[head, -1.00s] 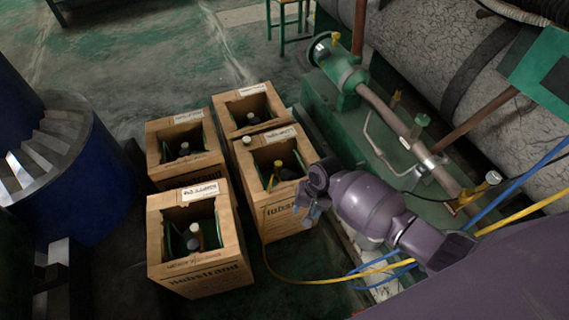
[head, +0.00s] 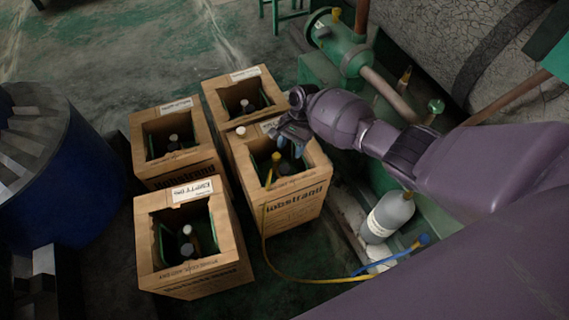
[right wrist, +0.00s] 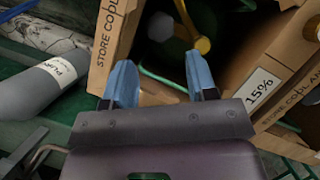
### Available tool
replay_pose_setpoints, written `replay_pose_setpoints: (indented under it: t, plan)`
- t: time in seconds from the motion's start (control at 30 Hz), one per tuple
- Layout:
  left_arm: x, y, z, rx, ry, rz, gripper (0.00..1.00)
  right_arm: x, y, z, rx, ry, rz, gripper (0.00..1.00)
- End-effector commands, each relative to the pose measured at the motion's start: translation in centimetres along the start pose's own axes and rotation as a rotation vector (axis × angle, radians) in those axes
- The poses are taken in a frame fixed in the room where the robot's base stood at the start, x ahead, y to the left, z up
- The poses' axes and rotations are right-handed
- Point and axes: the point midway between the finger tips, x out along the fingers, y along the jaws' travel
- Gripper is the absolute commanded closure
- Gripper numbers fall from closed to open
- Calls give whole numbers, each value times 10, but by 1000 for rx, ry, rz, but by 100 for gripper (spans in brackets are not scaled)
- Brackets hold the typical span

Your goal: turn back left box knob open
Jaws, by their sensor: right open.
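Four cardboard boxes with open tops stand in a cluster. My right gripper (head: 290,138) is away from that knob, at the opening of the front right box (head: 303,200). In the right wrist view its two blue fingers (right wrist: 162,82) are apart with nothing between them. A yellow fitting (right wrist: 202,45) shows beyond the fingers, inside a box. My left gripper is not in view.
The back right box (head: 212,90) and front left box (head: 145,255) stand close by. A yellow hose (head: 266,240) runs from the front right box along the floor. A grey cylinder (head: 388,217) lies right of the boxes, near green machinery (head: 345,55). A blue drum (head: 85,170) stands left.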

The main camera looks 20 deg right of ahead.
Motion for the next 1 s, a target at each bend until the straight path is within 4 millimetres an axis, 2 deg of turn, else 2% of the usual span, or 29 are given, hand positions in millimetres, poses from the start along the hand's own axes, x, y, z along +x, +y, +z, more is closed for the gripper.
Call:
replay_pose_setpoints:
  t: [0.03, 0.1, 0.4, 0.57, 0.87, 0.9, 1.0]
  plan:
    - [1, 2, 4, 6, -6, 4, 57, 19, 4, -1, 2, -7, 10, 48]
    - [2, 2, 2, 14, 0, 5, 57, 32, 4, -1, 2, -7, 9, 48]
    - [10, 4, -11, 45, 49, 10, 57, 71, 3, -1, 1, -5, 7, 48]
    - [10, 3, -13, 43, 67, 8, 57, 78, 1, 0, 0, -2, 3, 48]
    - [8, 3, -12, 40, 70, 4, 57, 78, 0, 0, -2, 0, 0, 48]
    - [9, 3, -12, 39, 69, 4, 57, 78, 0, 0, -2, 0, 0, 49]
    - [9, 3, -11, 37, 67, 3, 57, 78, 0, 0, -2, 0, 0, 64]
